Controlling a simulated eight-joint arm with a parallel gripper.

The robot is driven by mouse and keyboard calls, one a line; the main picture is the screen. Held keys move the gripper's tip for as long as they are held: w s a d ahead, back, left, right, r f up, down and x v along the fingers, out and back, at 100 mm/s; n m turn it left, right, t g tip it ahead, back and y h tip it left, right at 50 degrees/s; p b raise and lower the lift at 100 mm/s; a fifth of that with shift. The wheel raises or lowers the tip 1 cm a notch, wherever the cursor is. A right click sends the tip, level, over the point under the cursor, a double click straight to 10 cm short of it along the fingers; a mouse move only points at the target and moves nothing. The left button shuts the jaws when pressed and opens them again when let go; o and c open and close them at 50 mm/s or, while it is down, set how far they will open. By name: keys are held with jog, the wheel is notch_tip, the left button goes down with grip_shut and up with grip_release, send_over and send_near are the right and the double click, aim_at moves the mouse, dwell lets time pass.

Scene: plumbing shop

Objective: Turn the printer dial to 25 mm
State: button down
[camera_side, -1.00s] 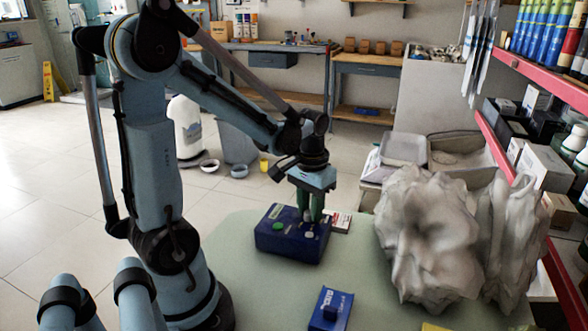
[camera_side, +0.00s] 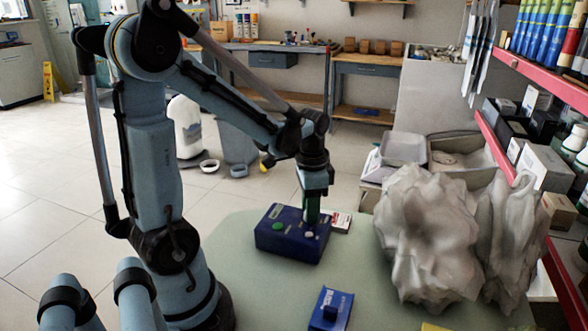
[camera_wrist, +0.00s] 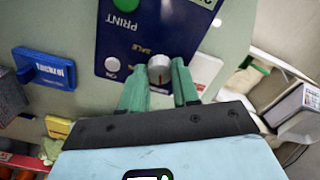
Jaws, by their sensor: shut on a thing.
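The dark blue printer (camera_side: 290,242) sits on the pale green table. In the wrist view its panel (camera_wrist: 125,52) shows a green PRINT button (camera_wrist: 127,4), a white button (camera_wrist: 112,64) and a grey dial (camera_wrist: 159,66). A display (camera_wrist: 207,3) is cut off at the top edge and its number cannot be read. My gripper (camera_wrist: 160,76) has its green fingers on both sides of the dial, shut on it. In the side view my gripper (camera_side: 312,216) points down onto the printer's right part, and its fingers hide the dial.
A blue block with a handle (camera_side: 331,308) lies in front of the printer. A white and red box (camera_side: 341,222) lies just behind its right side. A large grey lumpy mass (camera_side: 425,240) stands to the right. The table left of the printer is clear.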

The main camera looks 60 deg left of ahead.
jog(key=shift+m, duration=2.1)
jog(key=c, duration=0.8)
grip_release()
jog(key=shift+r, duration=6.05)
